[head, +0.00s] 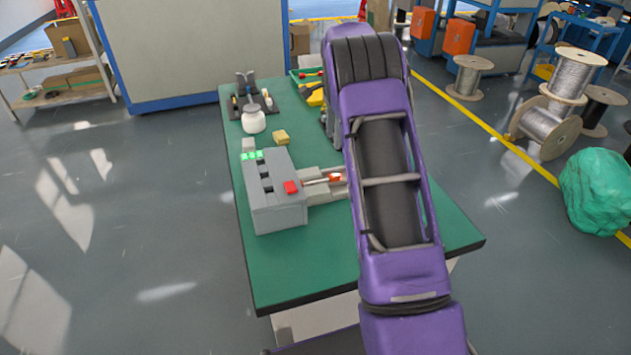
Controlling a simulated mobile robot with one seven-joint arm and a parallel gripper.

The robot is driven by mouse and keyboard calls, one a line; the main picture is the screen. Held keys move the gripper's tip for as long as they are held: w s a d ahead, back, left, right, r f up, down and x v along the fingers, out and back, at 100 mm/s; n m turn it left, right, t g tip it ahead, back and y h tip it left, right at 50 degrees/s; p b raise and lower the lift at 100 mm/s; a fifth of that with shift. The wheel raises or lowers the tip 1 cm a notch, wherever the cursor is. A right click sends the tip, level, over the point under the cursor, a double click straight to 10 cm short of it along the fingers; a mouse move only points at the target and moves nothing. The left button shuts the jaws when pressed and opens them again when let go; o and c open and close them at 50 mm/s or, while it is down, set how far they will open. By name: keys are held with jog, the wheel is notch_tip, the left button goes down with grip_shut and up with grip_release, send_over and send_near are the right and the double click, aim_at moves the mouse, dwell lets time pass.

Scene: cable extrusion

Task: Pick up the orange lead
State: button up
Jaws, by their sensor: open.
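A small orange piece (335,177), which may be the orange lead, shows at the right end of the slim rods beside the grey box. My purple arm covers what lies to its right, so I cannot tell its full shape. The grey box (282,217) stands on the green table top (295,275), with green lights, dark slots and a red block or button (291,187) on top. My gripper is hidden behind my own arm, which crosses the right part of the table.
A white jar (253,118), a yellow block (281,137) and a dark stand with small parts (247,84) are towards the table's back. A green tray (305,75) holds yellow and red items. The table's front left is clear. Cable spools (470,77) stand on the floor at right.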

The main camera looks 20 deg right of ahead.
send_over(332, 176)
jog(key=f, duration=0.8)
jog(key=shift+w+d+b, duration=0.1)
jog(key=shift+w+b, duration=0.2)
jog(key=shift+w, duration=0.05)
jog(key=f, duration=0.5)
jog(key=shift+s, duration=0.2)
grip_shut()
